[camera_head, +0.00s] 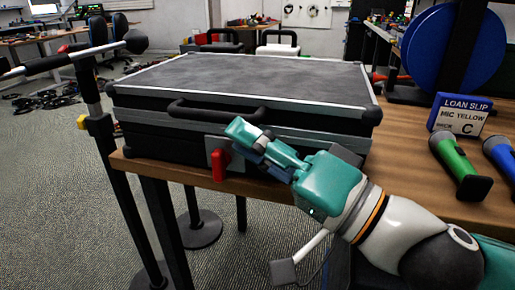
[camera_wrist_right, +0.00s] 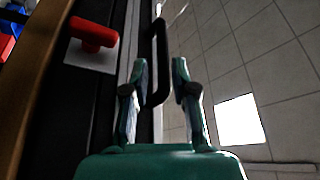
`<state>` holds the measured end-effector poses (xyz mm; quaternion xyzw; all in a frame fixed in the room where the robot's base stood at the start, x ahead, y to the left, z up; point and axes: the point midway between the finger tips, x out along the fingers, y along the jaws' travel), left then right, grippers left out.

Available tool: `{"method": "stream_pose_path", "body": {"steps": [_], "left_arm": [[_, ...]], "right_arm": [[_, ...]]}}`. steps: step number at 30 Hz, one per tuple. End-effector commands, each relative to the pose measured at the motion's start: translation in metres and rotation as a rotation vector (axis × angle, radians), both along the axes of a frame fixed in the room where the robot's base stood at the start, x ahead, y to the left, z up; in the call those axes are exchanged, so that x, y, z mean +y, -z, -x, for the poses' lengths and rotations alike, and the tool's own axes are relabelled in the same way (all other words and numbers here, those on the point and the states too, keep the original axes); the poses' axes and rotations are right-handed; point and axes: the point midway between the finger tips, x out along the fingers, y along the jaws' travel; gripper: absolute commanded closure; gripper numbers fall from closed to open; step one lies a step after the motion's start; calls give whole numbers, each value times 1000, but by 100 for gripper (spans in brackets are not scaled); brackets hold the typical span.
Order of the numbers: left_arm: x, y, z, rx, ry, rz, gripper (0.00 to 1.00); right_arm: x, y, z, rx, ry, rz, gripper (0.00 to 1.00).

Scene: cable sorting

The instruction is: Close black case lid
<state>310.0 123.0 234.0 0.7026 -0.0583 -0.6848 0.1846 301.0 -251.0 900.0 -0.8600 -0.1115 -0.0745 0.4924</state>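The black case (camera_head: 150,142) with silver trim sits on the wooden table. Its lid (camera_head: 240,74) lies flat and level over the base, and I see no clear gap along the front seam. A black handle (camera_head: 205,110) is on the front, and a red latch (camera_head: 220,164) on a pale plate is below it; the latch also shows in the right wrist view (camera_wrist_right: 93,36). My right gripper (camera_head: 240,133) is at the case front, by the handle's right end. In the wrist view its fingers (camera_wrist_right: 160,65) are apart, with the handle (camera_wrist_right: 158,35) between them. My left gripper is out of view.
On the table to the right are a loan slip sign (camera_head: 460,115) reading "MIC YELLOW C", a green microphone (camera_head: 458,160), a blue microphone (camera_head: 500,156) and blue reels (camera_head: 455,45). A black stand (camera_head: 105,120) is close at the case's left.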

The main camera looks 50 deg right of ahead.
Motion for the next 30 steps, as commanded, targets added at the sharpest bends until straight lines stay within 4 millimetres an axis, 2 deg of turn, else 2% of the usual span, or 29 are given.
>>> {"method": "stream_pose_path", "body": {"steps": [9,30], "left_arm": [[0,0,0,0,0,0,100],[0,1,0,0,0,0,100]], "right_arm": [[-1,6,9,13,-6,4,73],[-1,7,9,15,-6,5,73]]}}
